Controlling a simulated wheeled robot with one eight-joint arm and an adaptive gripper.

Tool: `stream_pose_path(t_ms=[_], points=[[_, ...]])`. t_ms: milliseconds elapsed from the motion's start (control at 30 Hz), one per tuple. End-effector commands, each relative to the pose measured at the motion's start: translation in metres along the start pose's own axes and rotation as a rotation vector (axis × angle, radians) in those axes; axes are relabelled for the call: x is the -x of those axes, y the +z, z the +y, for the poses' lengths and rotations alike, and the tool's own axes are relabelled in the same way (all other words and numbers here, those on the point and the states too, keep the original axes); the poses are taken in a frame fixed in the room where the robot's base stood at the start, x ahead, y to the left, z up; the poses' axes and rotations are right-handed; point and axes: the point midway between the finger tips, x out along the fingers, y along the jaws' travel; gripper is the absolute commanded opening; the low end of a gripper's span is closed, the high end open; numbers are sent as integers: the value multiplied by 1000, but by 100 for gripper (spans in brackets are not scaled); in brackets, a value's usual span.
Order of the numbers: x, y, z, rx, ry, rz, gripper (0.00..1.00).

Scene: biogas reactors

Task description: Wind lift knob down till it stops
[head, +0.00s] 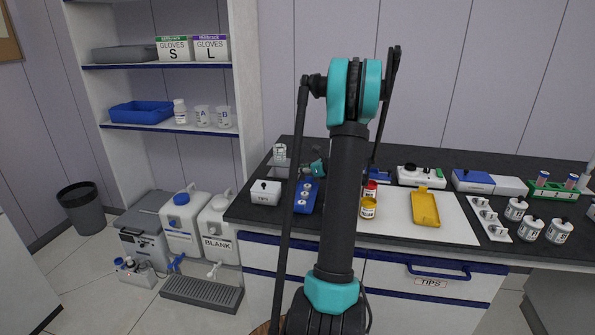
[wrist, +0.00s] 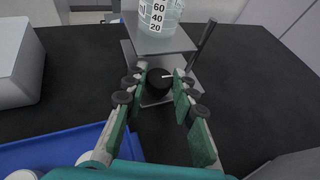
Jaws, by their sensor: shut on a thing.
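The lab lift (wrist: 135,60) stands on the dark bench, with its grey top plate raised above its base. A graduated clear vessel (wrist: 160,14) sits on the plate. The black lift knob (wrist: 157,90) faces me and has a white mark near its right side. In the head view, my gripper (head: 317,168) is small at the bench's left end, beside the lift (head: 277,163) and vessel (head: 279,151); the knob cannot be made out there.
A white box (head: 265,192) and a blue rack (head: 306,196) stand close to the lift; both also show at the wrist view's left edge. A dark rod (wrist: 202,46) slants up right of the lift.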

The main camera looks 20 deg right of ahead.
Motion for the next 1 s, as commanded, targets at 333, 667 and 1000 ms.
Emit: stream_pose_path(t_ms=[333,667,1000], points=[[-1,0,-5,94,227,-1,0],[-1,1,-5,139,335,-1,0],[-1,1,-5,145,350,-2,0]])
